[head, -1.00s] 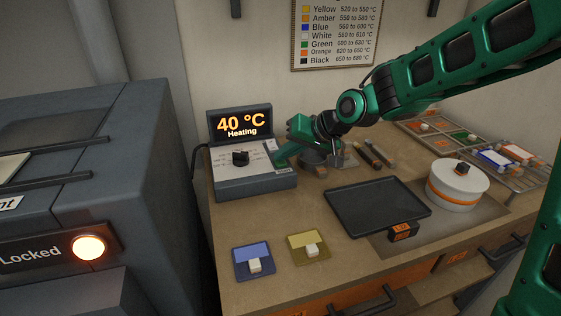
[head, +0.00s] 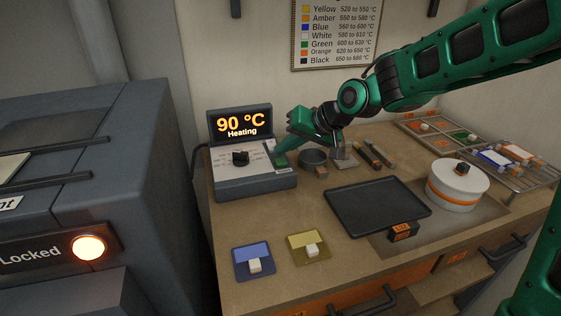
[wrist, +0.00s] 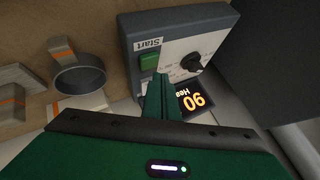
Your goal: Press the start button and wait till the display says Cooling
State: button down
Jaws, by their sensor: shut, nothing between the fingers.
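The controller box (head: 256,184) stands at the left of the worktop. Its display (head: 240,123) reads 90 °C, Heating, in orange and white letters. A black dial (head: 240,158) is on its sloped face. The green start button (wrist: 149,62) shows in the wrist view beside the Start label (wrist: 145,45). My gripper (head: 282,152) is shut and empty, its fingertips above the right part of the box's face. In the wrist view the fingers (wrist: 160,85) end close to the button; I see a little of the button beyond them.
The grey kiln (head: 90,170) at left shows Locked with a lit orange lamp (head: 88,247). Beside the box are a small dark bowl (head: 313,158) and several sticks. A black tray (head: 376,206), a white round pot (head: 457,188) and blue and yellow tiles stand on the worktop.

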aim_at(284, 162)
jog(key=shift+r, duration=2.35)
jog(key=s+d+f+m+h, duration=0.2)
jog(key=s+d+h, duration=0.15)
jog(key=d, duration=1.05)
jog(key=s+d+f+m+g+h, duration=0.1)
jog(key=s+d, duration=0.5)
jog(key=s+d+f+m+g+h, duration=0.1)
jog(key=s+d, duration=0.5)
jog(key=d, duration=0.1)
jog(key=s+d+f+m+g+h, duration=0.1)
jog(key=s+d+f, duration=0.1)
jog(key=s+d, duration=0.3)
jog(key=shift+s+d+f+h, duration=0.1)
jog(key=shift+s+d+h, duration=0.1)
jog(key=shift+d, duration=0.45)
jog(key=shift+s+d+h, duration=0.15)
jog(key=shift+s+d, duration=0.05)
jog(key=shift+d, duration=0.4)
jog(key=s+d+f+m+g, duration=0.2)
jog(key=s+d, duration=0.2)
jog(key=s, duration=1)
jog(key=shift+f+m+g, duration=0.15)
jog(key=shift+m+g, duration=0.25)
jog(key=shift+d, duration=0.1)
